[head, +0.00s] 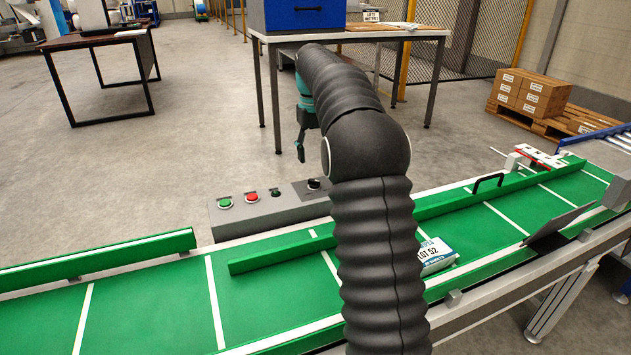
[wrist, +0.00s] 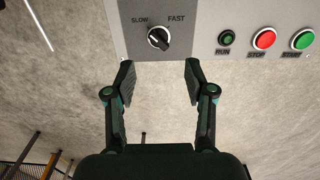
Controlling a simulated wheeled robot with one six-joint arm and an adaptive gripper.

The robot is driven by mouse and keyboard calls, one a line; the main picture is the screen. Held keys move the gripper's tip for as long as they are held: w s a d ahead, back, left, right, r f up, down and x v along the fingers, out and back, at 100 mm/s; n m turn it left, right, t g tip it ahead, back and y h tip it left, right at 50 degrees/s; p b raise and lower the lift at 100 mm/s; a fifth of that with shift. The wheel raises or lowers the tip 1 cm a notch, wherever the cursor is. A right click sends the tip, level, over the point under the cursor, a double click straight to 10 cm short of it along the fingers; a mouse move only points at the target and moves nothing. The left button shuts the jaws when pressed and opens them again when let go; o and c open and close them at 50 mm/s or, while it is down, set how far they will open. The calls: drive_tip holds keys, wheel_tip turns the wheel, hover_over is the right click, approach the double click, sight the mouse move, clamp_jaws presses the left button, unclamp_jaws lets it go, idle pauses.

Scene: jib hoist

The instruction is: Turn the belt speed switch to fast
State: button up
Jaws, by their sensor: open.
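The belt speed switch (wrist: 158,38) is a round black knob on a grey panel (wrist: 200,12), between the labels SLOW on the left and FAST on the right in the wrist view. Its light mark seems to lean toward SLOW. In the head view the switch (head: 314,184) is at the right end of the control box (head: 265,213). My gripper (wrist: 158,74) is open and empty, with its two fingers apart below the knob in the wrist view and not touching it. In the head view my gripper (head: 301,148) hangs above and behind the box, partly hidden by my arm.
Beside the switch are the RUN lamp (wrist: 226,38), red STOP button (wrist: 264,39) and green START button (wrist: 302,39). A green conveyor belt (head: 150,305) with a guide rail (head: 270,254) and a labelled package (head: 437,254) runs in front. A table (head: 440,33) stands behind.

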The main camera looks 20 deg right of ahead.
sight(314, 180)
wheel_tip(314, 180, down, 8)
drive_tip(key=shift+f+b, duration=0.1)
drive_tip(key=shift+b, duration=0.65)
